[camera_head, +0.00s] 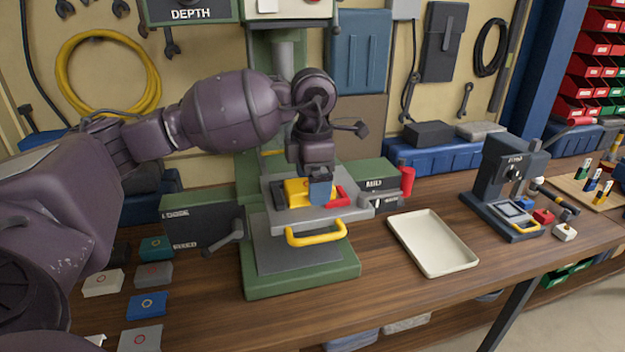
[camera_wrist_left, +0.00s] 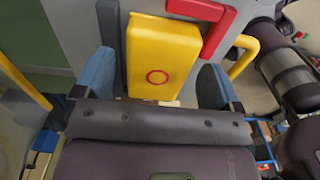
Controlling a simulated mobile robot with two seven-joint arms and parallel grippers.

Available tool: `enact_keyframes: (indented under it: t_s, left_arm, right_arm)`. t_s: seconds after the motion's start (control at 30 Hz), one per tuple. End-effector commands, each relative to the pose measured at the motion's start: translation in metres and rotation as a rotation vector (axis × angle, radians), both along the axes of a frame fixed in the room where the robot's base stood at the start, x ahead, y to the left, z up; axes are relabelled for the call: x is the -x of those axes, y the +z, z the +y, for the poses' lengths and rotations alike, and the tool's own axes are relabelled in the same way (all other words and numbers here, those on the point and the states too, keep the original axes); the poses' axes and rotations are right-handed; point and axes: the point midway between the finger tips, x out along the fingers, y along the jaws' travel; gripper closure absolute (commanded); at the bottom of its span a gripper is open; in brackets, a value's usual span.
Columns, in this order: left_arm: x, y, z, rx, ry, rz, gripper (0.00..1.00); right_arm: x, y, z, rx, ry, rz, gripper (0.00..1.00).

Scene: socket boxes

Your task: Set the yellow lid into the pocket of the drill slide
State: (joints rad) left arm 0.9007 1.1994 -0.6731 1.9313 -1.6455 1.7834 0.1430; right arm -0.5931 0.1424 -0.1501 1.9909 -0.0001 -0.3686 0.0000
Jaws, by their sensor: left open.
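The yellow lid (camera_head: 294,187) with a red ring mark is on the grey drill slide (camera_head: 288,217), between a dark block (camera_wrist_left: 108,35) and a red clamp piece (camera_head: 343,198). I cannot tell whether it sits fully down in the pocket, which is hidden. My left gripper (camera_head: 320,188) points down at the lid. In the left wrist view its blue fingers (camera_wrist_left: 155,82) are open, one on each side of the lid's near end, with gaps visible. The lid (camera_wrist_left: 163,50) looks roughly square to the fingers. My right gripper is not in view.
The slide has a yellow handle (camera_head: 317,235) in front, and the green drill press column stands behind. An empty cream tray (camera_head: 432,243) lies to the right, with a small dark press (camera_head: 508,180) beyond. Several coloured lids, including a blue one (camera_head: 147,306), lie at front left.

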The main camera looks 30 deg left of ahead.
Motion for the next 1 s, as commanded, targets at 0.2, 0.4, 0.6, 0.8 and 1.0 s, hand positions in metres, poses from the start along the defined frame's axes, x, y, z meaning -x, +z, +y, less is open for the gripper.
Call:
enact_keyframes:
  t_s: [0.2,0.4,0.6,0.8,1.0]
  left_arm:
    - [-0.001,0.042,0.0,-0.002,0.003,-0.013,0.07]
    - [-0.001,0.079,0.001,-0.003,0.006,-0.02,0.07]
    - [-0.002,0.1,0.001,-0.003,0.007,-0.021,0.07]
    - [-0.001,0.106,0.001,-0.004,0.008,-0.02,0.07]
    - [-0.001,0.106,0.002,-0.003,0.008,-0.021,0.07]
  right_arm:
    - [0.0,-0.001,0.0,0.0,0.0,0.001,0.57]
    - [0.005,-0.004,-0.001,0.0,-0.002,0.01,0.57]
    - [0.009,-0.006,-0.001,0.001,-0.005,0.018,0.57]
    - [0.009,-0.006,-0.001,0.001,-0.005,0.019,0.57]
    - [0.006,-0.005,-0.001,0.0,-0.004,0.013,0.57]
